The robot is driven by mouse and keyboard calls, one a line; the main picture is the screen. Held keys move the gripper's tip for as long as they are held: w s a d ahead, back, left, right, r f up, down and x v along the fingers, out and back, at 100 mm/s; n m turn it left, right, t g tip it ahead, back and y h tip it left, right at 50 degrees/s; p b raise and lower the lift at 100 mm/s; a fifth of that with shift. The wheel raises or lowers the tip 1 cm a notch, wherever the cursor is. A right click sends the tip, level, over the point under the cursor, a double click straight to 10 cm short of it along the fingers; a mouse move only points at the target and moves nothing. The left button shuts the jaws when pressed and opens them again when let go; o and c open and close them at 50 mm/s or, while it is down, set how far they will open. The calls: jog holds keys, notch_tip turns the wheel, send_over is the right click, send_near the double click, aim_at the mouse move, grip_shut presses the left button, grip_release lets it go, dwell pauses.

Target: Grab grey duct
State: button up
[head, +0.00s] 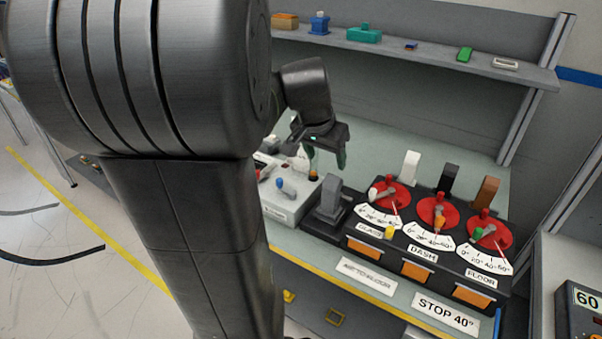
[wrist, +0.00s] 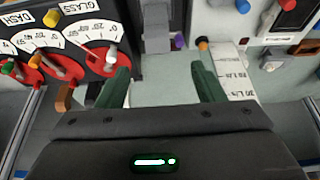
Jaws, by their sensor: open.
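The grey duct (head: 330,196) is the grey upright piece at the left end of the dark dial panel in the head view. In the wrist view it shows at the top middle (wrist: 157,28), beyond and between the fingertips, and is cut by the frame edge. My gripper (head: 326,158) is open and hangs above and behind the duct in the head view. In the wrist view its two green fingers (wrist: 163,78) are wide apart with nothing between them. The gripper and the duct do not touch.
The dial panel (head: 393,248) has three red dials, with white, black and brown (head: 487,192) upright pieces behind them. A white control box (head: 287,203) with knobs stands left of the duct. A shelf (head: 420,61) with small parts runs above. My arm covers the left side.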

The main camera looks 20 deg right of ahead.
aim_at(332, 181)
jog(key=p+x, duration=0.1)
jog(key=x, duration=1.2)
jog(key=shift+s+f+p, duration=0.15)
jog(key=shift+f+p, duration=0.1)
jog(key=shift+p, duration=0.15)
jog(key=c, duration=1.1)
